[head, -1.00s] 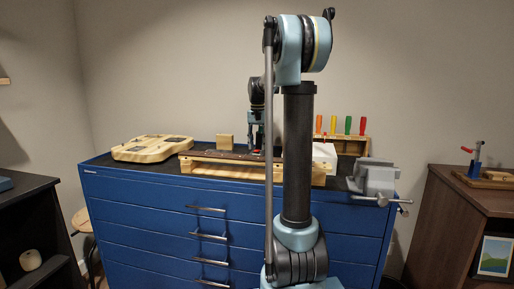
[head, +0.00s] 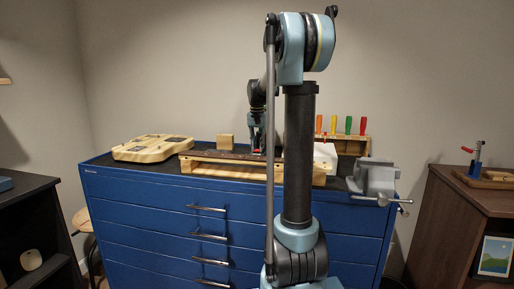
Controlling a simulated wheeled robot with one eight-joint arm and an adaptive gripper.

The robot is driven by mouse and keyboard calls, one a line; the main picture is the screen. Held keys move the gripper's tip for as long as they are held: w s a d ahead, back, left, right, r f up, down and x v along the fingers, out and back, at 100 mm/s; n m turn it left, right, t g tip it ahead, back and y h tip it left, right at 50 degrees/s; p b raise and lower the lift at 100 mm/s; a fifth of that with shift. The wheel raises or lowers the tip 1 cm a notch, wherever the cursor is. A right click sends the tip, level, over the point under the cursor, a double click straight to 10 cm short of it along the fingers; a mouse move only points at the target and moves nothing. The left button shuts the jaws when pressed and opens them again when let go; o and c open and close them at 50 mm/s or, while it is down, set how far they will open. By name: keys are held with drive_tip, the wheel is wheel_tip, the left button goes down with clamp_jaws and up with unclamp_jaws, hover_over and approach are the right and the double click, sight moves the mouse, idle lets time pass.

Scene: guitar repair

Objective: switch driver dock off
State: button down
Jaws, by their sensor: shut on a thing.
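My gripper (head: 257,142) is at the back of the blue bench, above or behind the guitar neck and left of my arm's column. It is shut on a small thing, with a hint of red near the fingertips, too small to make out. A white block (head: 325,154) with a small red part on top stands right of my arm. It may be the driver dock, but I cannot be sure, and my arm hides part of it. No switch position can be read.
The guitar neck (head: 225,156) lies on a wooden support (head: 222,168). A guitar body (head: 152,148) lies at the left and a wooden block (head: 225,142) stands behind. A rack (head: 354,146) with coloured-handled tools and a grey vise (head: 376,178) are at the right.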

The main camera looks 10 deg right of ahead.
drive_tip(key=shift+s+a+r+t+h, duration=0.1)
drive_tip(key=shift+s+t+h, duration=0.1)
drive_tip(key=shift+t, duration=0.4)
drive_tip(key=shift+s+a+t+h, duration=0.1)
drive_tip(key=shift+t+h, duration=0.1)
drive_tip(key=shift+t, duration=0.4)
drive_tip(key=c, duration=1.5)
unclamp_jaws()
drive_tip(key=shift+r, duration=0.1)
drive_tip(key=v, duration=1.1)
drive_tip(key=shift+a+r, duration=0.1)
drive_tip(key=shift+r, duration=0.2)
